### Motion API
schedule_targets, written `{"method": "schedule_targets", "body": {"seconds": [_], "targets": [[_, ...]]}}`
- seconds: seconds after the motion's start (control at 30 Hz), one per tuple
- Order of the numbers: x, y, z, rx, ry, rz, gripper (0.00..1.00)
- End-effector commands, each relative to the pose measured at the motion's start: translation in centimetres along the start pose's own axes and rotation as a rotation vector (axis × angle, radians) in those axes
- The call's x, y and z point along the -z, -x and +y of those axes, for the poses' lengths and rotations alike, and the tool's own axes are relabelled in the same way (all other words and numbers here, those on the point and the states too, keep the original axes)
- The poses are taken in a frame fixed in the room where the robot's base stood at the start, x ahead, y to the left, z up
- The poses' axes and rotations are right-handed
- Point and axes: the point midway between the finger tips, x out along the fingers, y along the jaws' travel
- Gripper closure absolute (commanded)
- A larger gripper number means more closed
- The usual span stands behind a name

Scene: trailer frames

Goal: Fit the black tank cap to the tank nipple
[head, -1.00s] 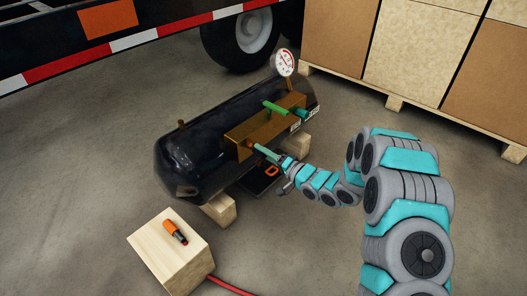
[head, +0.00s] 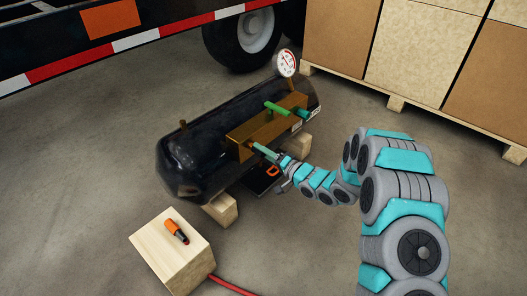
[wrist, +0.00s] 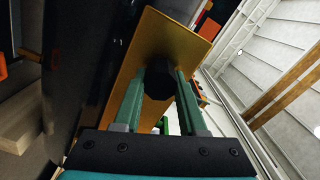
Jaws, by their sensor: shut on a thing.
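The black tank (head: 195,150) lies on its side on wooden blocks, with a brown-gold bracket (head: 240,140) along its near side. My gripper (head: 262,150) reaches the bracket's near end from the right. In the wrist view, my gripper's (wrist: 168,84) two green fingers are shut on the black tank cap (wrist: 172,78), which lies in front of the bracket's gold face (wrist: 178,45). The tank nipple is hidden behind the cap and fingers. I cannot tell whether the cap touches it or is seated on it.
A green handle (head: 276,107) and a round gauge (head: 287,62) stand at the tank's far end. A wooden block (head: 165,250) holds an orange and black tool (head: 176,231); a red hose (head: 228,286) runs beside it. Boxes on a pallet (head: 400,104) stand behind. Floor is open at left.

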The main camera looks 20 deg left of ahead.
Motion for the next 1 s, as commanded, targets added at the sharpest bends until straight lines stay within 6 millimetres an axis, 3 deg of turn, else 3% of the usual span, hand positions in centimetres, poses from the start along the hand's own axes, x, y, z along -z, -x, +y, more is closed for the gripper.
{"method": "schedule_targets", "body": {"seconds": [0.03, 0.07, 0.33, 0.67, 1.0], "targets": [[0.0, -0.1, -0.1, 0.000, 0.000, 0.000, 1.00], [0.0, -0.1, 0.0, 0.000, 0.000, 0.000, 0.56], [0.0, -0.1, 0.0, 0.000, 0.000, 0.000, 0.25], [0.1, 0.2, 0.0, -0.001, 0.000, 0.001, 0.24], [0.1, 4.8, 0.1, -0.004, -0.002, 0.002, 0.24]]}}
